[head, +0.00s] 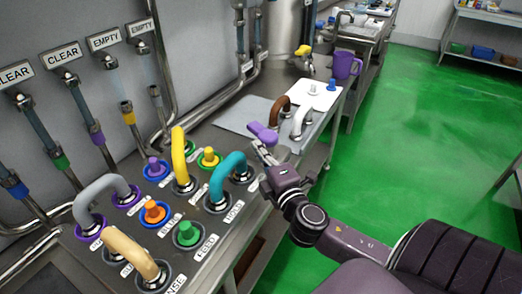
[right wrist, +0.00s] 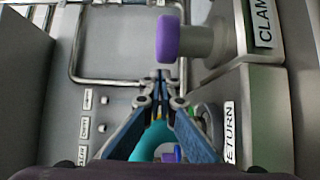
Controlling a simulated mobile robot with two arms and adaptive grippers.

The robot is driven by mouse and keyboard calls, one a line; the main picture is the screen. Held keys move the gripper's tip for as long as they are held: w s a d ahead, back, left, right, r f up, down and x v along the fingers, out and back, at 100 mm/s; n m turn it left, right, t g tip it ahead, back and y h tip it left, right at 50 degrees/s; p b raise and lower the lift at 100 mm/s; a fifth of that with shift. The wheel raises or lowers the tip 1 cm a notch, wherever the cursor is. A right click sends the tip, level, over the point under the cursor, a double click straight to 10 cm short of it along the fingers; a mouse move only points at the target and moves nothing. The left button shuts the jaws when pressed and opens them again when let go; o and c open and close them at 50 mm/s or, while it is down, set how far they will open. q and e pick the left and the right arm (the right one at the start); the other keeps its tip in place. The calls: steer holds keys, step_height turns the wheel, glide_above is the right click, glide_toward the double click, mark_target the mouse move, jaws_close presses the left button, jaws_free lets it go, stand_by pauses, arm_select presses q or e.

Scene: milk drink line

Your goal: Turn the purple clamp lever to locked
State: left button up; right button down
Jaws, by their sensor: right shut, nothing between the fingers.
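The purple clamp lever (head: 263,132) sits at the far right edge of the panel in the head view. In the right wrist view its purple end (right wrist: 168,40) stands out from a grey hub, beside a label reading "CLAM" (right wrist: 265,22). My right gripper (head: 259,149) is just in front of the lever, fingers together and empty. In the right wrist view the closed fingertips (right wrist: 159,77) are just below the purple end; I cannot tell whether they touch it. My left gripper is not in view.
A teal hose loop (head: 229,172), a yellow loop (head: 180,155) and coloured knobs crowd the panel to the left. Beyond the lever are a white board (head: 322,99) and a purple mug (head: 345,66). The green floor (head: 420,150) at right is open.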

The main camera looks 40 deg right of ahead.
mark_target(262, 133)
steer(key=x, duration=0.3)
steer(key=shift+w, duration=0.15)
steer(key=p+x, duration=0.1)
steer(key=x, duration=0.1)
steer(key=shift+w+d+f, duration=0.1)
steer(key=shift+w, duration=0.3)
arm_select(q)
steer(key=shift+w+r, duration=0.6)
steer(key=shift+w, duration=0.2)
